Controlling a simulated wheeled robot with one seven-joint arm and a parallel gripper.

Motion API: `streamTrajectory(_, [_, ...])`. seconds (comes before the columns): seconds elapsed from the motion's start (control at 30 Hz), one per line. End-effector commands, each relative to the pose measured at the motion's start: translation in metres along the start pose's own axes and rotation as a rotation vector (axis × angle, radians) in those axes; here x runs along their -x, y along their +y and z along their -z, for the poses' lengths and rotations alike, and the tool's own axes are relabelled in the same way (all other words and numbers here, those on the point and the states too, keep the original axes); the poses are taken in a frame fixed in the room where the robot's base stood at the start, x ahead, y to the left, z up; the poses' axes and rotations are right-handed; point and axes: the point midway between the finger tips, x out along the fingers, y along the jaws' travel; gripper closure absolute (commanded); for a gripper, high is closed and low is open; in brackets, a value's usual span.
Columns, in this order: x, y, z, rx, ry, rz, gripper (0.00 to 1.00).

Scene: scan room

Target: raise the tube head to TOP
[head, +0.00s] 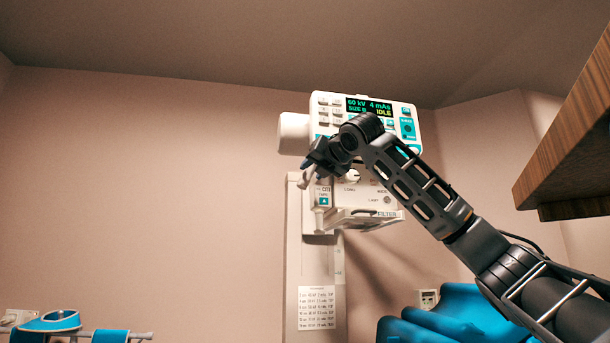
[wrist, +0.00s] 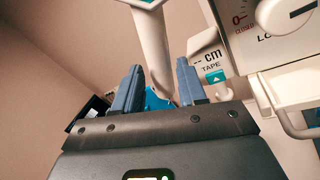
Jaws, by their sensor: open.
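The tube head (head: 408,108) is a white box on a wall column (head: 300,262); its screen reads 60 kV, 4 mAs, IDLE. Under it hangs the collimator (head: 375,190) with a knob, also at upper right in the wrist view (wrist: 285,50). My gripper (head: 314,160) is in front of the tube head's lower left, fingers apart. In the wrist view my gripper (wrist: 158,82) is open, and a white handle bar (wrist: 151,45) runs down between or behind its fingers; contact cannot be told. The tape unit (wrist: 210,65) is just right of the fingers.
A printed chart (head: 317,308) is on the column's lower part. A wooden cabinet or shelf (head: 575,135) juts in at right. Blue padded furniture (head: 430,325) is low at centre right, and blue items on a rail (head: 50,322) are at lower left. The wall left of the column is clear.

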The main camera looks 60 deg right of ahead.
Motion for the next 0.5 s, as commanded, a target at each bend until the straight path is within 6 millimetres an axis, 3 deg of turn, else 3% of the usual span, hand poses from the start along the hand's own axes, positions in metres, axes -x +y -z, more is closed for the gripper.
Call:
streamTrajectory(0.23, [-0.039, 0.001, -0.001, -0.002, 0.002, 0.001, 0.59])
streamTrajectory(0.5, [-0.058, 0.001, 0.0, -0.002, 0.001, -0.001, 0.59])
